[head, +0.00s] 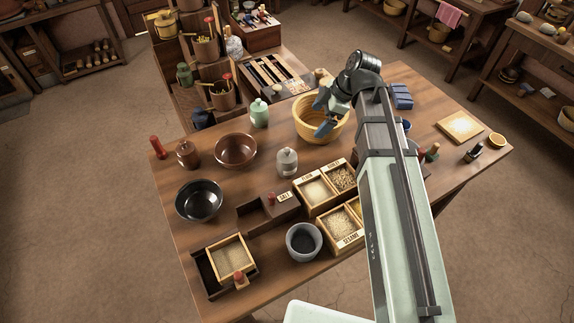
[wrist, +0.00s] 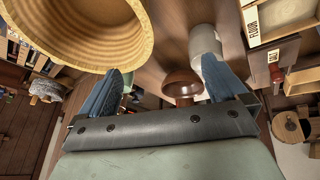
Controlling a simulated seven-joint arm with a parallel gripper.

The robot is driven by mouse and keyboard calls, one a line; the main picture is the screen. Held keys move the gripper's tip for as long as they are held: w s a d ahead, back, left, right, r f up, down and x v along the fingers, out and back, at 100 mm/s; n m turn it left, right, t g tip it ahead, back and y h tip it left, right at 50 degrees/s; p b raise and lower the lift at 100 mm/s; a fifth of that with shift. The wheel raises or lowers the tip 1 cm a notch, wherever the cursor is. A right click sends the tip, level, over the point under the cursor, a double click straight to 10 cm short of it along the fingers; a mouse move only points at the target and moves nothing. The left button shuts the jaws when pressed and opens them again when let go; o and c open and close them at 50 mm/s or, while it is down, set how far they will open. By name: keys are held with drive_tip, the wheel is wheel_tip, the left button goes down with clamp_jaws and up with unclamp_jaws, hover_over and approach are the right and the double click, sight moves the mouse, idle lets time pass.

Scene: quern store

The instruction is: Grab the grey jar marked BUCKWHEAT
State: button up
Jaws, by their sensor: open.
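A grey lidded jar (head: 287,163) stands upright on the wooden table, left of the labelled boxes. No marking can be read on it. My gripper (head: 323,114) is open and empty, at the yellow ribbed bowl (head: 303,128), behind and right of the grey jar. In the wrist view, my gripper's blue fingers (wrist: 162,72) are spread apart. A pale grey rounded thing, which looks like the jar (wrist: 202,38), shows beyond the right finger, partly hidden by it. The yellow bowl (wrist: 75,38) fills the upper left there.
A pale green jar (head: 259,114) and a brown bowl (head: 236,150) stand left of the yellow bowl. Boxes of grain, one labelled SESAME (head: 351,239), lie in front of the grey jar. A black bowl (head: 199,201) and grey pot (head: 303,243) stand nearer the front.

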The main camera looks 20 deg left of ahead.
drive_tip(key=n+g, duration=0.1)
drive_tip(key=g, duration=0.1)
approach(289, 148)
drive_tip(key=w+f, duration=0.1)
drive_tip(key=a+h, duration=0.1)
drive_tip(key=shift+n, duration=0.3)
drive_tip(key=x, duration=0.8)
drive_tip(key=shift+s+a+f, duration=0.15)
drive_tip(key=shift+s+f, duration=0.1)
drive_tip(key=shift+s, duration=0.15)
drive_tip(key=shift+s+d+x, duration=0.15)
drive_tip(key=shift+x, duration=1.2)
drive_tip(key=shift+s+d+x, duration=0.1)
drive_tip(key=shift+x, duration=1.2)
drive_tip(key=c, duration=1.4)
drive_tip(key=shift+r, duration=0.1)
